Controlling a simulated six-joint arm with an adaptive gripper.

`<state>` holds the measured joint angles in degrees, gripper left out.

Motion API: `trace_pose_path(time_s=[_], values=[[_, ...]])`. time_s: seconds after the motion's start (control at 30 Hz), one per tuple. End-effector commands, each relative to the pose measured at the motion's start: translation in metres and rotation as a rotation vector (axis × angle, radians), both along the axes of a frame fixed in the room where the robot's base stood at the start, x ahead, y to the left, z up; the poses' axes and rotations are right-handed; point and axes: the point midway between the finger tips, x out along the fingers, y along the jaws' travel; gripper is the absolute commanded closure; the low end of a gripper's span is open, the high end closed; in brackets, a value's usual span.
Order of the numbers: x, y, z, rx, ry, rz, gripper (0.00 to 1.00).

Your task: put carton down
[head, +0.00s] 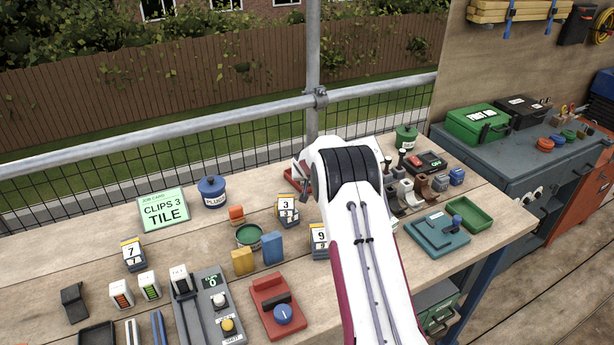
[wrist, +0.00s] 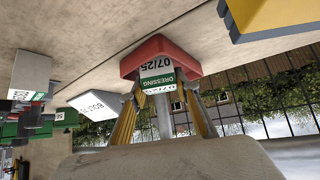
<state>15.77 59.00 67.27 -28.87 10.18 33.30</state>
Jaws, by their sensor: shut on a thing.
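My gripper (wrist: 160,88) is shut on a small carton (wrist: 157,70), white with a green band reading DRESSING and 07/25, in the wrist view. The picture is upside down there, with the bench top above. A red tray (wrist: 152,44) lies on the bench right behind the carton and partly hidden by it. I cannot tell whether the carton touches the tray. In the head view my arm hides most of the gripper and the carton; a bit of the red tray (head: 291,176) shows left of the arm near the bench's back edge.
A job card (head: 164,210) reads CLIPS 3 TILE. A blue lidded pot (head: 212,191) and numbered blocks (head: 287,208) stand left of my arm. A teal tray (head: 433,233) and green tray (head: 470,213) lie to the right. A white box (wrist: 95,100) is near the gripper.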

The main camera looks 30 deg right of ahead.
Motion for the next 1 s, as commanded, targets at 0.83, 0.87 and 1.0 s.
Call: trace_pose_path(time_s=[0.83,0.87,1.0], values=[[-0.003,0.002,0.004,0.000,0.000,0.000,0.52],[-0.004,0.002,0.006,0.000,0.000,0.000,0.52],[-0.010,0.004,0.013,0.000,0.000,0.000,0.52]])
